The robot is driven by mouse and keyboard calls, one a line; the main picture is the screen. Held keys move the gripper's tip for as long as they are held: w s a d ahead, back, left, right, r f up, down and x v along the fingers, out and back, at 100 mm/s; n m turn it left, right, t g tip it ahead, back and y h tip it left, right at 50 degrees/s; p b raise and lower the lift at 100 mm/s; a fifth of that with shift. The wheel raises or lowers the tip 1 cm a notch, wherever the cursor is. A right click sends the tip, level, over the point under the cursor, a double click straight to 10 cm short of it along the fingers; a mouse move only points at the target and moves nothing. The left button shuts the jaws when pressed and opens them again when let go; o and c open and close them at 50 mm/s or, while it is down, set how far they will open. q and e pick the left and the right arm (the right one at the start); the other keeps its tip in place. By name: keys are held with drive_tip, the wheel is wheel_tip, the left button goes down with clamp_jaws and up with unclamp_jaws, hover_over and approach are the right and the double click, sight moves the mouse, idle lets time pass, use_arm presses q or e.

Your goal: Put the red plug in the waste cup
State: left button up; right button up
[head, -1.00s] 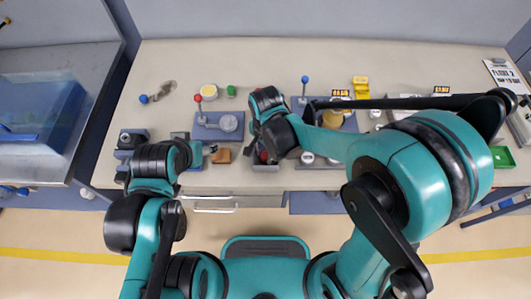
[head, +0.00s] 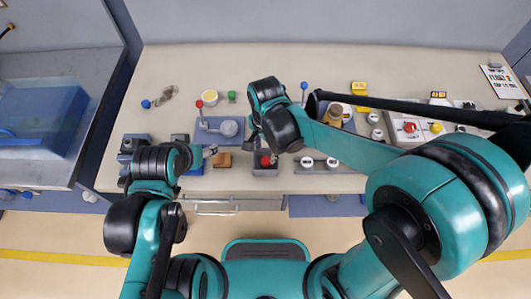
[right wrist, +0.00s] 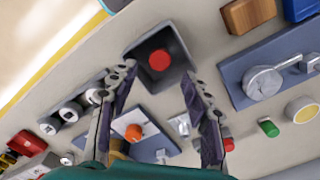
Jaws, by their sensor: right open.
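The red plug (head: 265,160) shows as a round red top inside a dark grey square container, which I take for the waste cup (head: 265,172), near the bench's front edge. In the right wrist view the red top (right wrist: 159,60) lies within the dark walls of the cup (right wrist: 179,45). My right gripper (right wrist: 158,76) is open, its two fingers apart on either side of the view below the cup, with nothing between them. In the head view the right gripper (head: 257,143) is above and beside the cup. My left gripper (head: 208,151) is left of the cup; its jaws are unclear.
A blue plate with a red-knobbed lever (head: 199,104) and a round grey part stands left of the cup. A brown block (head: 222,160) lies nearer. White-capped items (head: 320,163) sit to the right. A control box with a red button (head: 409,127) is farther right.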

sight(266, 160)
wheel_tip(266, 160, up, 6)
drive_tip(key=r+p, duration=0.1)
drive_tip(key=p, duration=0.1)
drive_tip(key=s+d+r+n+t, duration=0.2)
drive_tip(key=d+n+t, duration=0.1)
drive_tip(key=d, duration=0.6)
drive_tip(key=s+d+r+n+t, duration=0.2)
drive_tip(key=d+n, duration=0.4)
drive_tip(key=d, duration=0.3)
drive_tip(key=shift+s+r+t, duration=0.15)
drive_tip(key=shift+s+t, duration=0.45)
drive_tip(key=shift+t, duration=0.5)
drive_tip(key=shift+a+b, duration=0.1)
drive_tip(key=shift+b, duration=0.2)
